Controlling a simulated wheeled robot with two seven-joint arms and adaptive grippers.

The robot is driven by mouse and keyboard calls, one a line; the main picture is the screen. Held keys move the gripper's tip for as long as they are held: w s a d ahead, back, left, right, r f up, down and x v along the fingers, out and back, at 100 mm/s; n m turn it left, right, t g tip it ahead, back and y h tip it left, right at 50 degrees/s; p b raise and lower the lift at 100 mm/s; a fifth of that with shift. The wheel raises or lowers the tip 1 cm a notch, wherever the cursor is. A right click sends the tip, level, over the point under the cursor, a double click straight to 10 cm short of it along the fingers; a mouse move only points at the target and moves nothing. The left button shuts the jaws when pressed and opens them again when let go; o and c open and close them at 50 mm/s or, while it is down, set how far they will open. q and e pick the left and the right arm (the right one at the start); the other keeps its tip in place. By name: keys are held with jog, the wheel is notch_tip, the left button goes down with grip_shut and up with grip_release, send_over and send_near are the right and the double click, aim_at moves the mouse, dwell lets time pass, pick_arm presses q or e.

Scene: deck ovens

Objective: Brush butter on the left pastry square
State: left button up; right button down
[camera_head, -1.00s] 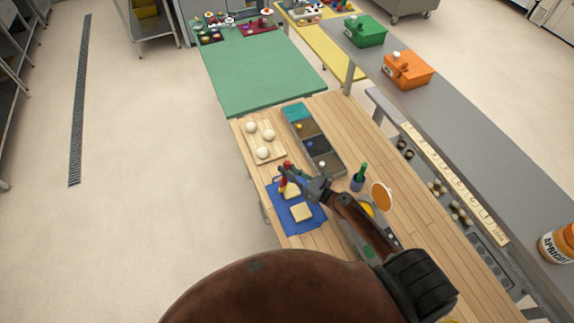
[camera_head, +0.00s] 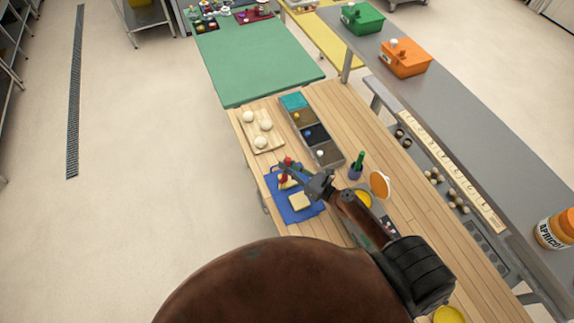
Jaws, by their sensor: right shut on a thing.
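Two pale pastry squares lie on a blue mat (camera_head: 298,215) on the wooden table. The nearer pastry square (camera_head: 300,201) shows clearly. The farther pastry square (camera_head: 289,184) is partly covered by my right gripper (camera_head: 290,170). That gripper is shut on a small red-ended tool (camera_head: 287,161), apparently the brush, over the farther square. I cannot tell whether its tip touches the pastry. A yellow bowl (camera_head: 363,198), perhaps of butter, shows partly behind my right arm. My left gripper is not in view.
A board with white dough balls (camera_head: 260,142) and a compartment tray (camera_head: 328,155) stand beyond the mat. A green-topped bottle (camera_head: 357,163) and an orange-brown disc (camera_head: 379,184) stand right of my gripper. The table's left edge is close to the mat.

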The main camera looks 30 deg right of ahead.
jog(key=shift+d, duration=0.5)
jog(key=shift+w, duration=0.1)
jog(key=w, duration=0.5)
jog(key=shift+f, duration=0.1)
dwell(0.4)
jog(key=shift+d, duration=0.15)
jog(key=shift+s+d, duration=0.15)
jog(key=shift+d, duration=0.45)
jog(key=s, duration=0.5)
jog(key=shift+a, duration=0.25)
dwell(0.3)
